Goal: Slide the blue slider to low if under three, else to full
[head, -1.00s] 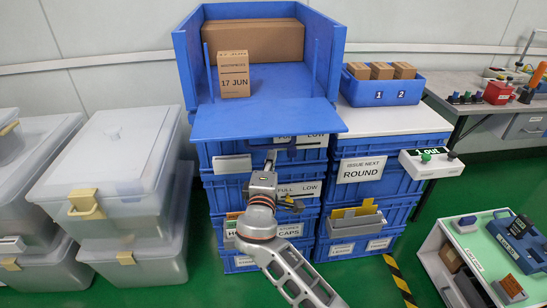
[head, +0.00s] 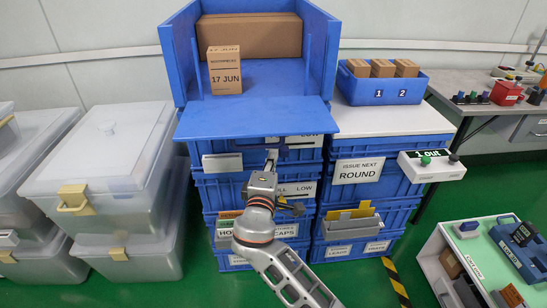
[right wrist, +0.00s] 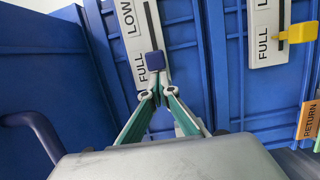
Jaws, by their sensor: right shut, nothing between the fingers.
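The blue slider knob (right wrist: 155,61) sits on a white plate with a dark slot, at the FULL end beside its label; LOW is farther up in the right wrist view. My right gripper (right wrist: 155,84) is shut and empty, its fingertips just below the knob; I cannot tell whether they touch it. In the head view my right gripper (head: 271,157) is in front of the upper blue crates, under the shelf, and the knob cannot be made out there. My left gripper is not in view. A carton (head: 224,78) marked 17 JUN stands on the blue shelf.
A yellow slider (right wrist: 302,33) sits on another FULL/LOW plate. Three small cartons (head: 383,68) show in a blue bin (head: 361,96) marked 1 and 2. A sign (head: 434,166) reads 1 OUT; another (head: 357,171) reads ISSUE NEXT ROUND. The shelf lip (head: 258,122) overhangs my gripper.

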